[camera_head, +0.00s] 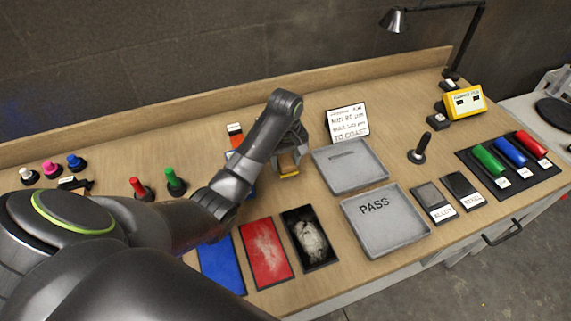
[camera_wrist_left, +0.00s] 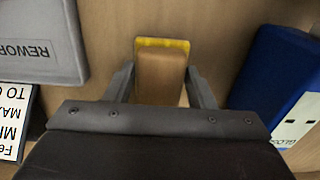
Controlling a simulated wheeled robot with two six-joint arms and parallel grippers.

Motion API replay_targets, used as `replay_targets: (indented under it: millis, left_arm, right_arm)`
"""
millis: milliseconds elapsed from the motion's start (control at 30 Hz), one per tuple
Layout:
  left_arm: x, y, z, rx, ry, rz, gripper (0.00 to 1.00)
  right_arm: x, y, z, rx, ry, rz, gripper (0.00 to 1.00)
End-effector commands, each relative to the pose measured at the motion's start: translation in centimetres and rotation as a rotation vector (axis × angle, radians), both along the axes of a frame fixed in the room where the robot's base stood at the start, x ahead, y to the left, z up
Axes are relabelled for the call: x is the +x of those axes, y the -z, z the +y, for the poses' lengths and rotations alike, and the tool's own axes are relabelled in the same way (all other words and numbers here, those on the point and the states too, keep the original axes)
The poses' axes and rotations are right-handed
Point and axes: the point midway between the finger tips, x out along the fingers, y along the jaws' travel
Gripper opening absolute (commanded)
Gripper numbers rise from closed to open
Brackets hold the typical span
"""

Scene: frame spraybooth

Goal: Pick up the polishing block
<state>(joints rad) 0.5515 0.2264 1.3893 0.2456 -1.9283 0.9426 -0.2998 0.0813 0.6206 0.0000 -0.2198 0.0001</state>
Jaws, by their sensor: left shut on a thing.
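The polishing block, a tan-brown block with a yellow base, shows in the head view (camera_head: 289,168) below the end of my left arm, near the middle of the bench. In the left wrist view it (camera_wrist_left: 161,77) sits between the two fingers. My left gripper (camera_head: 290,155) is shut on the block, with one finger on each side. I cannot tell whether the base touches the wooden bench top. My right gripper is not in view.
The REWORK tray (camera_wrist_left: 38,40) and a blue GLOSS-labelled thing (camera_wrist_left: 278,75) flank the gripper. The PASS tray (camera_head: 385,240) and blue (camera_head: 222,266), red (camera_head: 264,252) and dark (camera_head: 310,240) pads lie nearer the front.

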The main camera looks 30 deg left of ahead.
Motion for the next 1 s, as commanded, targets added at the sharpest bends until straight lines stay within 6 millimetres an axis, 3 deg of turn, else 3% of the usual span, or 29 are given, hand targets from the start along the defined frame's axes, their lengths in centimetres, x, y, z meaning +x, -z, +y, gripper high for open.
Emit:
replay_targets:
  millis: [167,400,633,1000]
  left_arm:
    - [0.1,-4.5,0.0,0.001,0.001,-0.003,0.27]
    - [0.0,-7.2,0.0,-0.001,0.0,-0.001,0.27]
    - [0.0,-8.4,0.0,-0.001,0.0,-0.001,0.27]
    - [0.0,-8.4,0.0,-0.001,0.0,-0.001,0.27]
  right_arm:
    - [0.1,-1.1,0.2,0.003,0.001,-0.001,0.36]
    - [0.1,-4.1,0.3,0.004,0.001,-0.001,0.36]
    - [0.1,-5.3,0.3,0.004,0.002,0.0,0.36]
    - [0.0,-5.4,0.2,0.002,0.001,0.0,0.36]
